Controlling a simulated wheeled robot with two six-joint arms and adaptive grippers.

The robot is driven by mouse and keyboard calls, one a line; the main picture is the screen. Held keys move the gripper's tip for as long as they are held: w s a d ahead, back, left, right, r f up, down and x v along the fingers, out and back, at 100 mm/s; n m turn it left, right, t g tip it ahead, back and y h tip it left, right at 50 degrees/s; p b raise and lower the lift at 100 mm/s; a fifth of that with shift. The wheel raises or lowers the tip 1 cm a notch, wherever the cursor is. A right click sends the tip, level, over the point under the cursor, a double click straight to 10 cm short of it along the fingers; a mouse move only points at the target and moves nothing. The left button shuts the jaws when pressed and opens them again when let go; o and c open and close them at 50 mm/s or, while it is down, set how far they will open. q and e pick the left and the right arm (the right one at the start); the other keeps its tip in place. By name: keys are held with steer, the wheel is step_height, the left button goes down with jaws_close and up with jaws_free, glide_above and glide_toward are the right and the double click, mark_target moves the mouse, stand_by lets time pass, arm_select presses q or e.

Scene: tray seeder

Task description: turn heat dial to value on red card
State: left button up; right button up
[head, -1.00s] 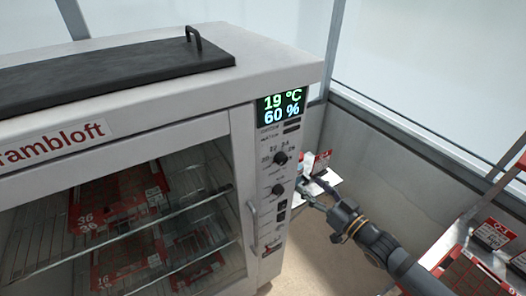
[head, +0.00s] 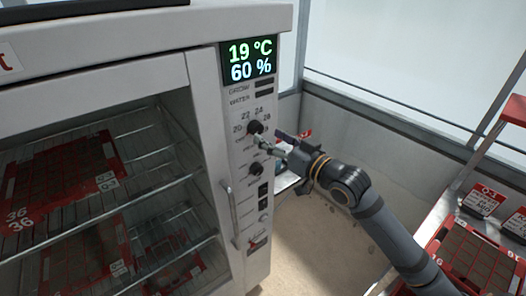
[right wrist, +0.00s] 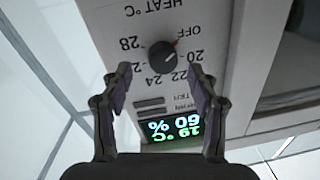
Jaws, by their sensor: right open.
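The heat dial (head: 255,128) is a black round knob on the cabinet's front panel, below the display. In the right wrist view the dial (right wrist: 162,55) appears upside down, with OFF, 20, 22, 24 and 28 around it. Its reddish pointer mark seems to face OFF. My right gripper (head: 266,143) is at the panel, close to the dial; in the wrist view its open fingers (right wrist: 161,78) stand on either side of the dial, apart from it. A red and white card (head: 306,134) shows behind my right gripper, mostly hidden; its value is unreadable. My left gripper is not in view.
The display (head: 249,60) reads 19 °C and 60 %. A second knob (head: 256,169) and switches sit below the dial. A door handle (head: 231,212) stands out left of the panel. Red trays (head: 484,253) and cards stand on a rack at right.

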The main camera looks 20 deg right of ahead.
mark_target(259, 131)
steer(key=shift+b+x, duration=0.55)
steer(key=shift+x, duration=1.25)
steer(key=shift+a, duration=0.15)
steer(key=c, duration=1.2)
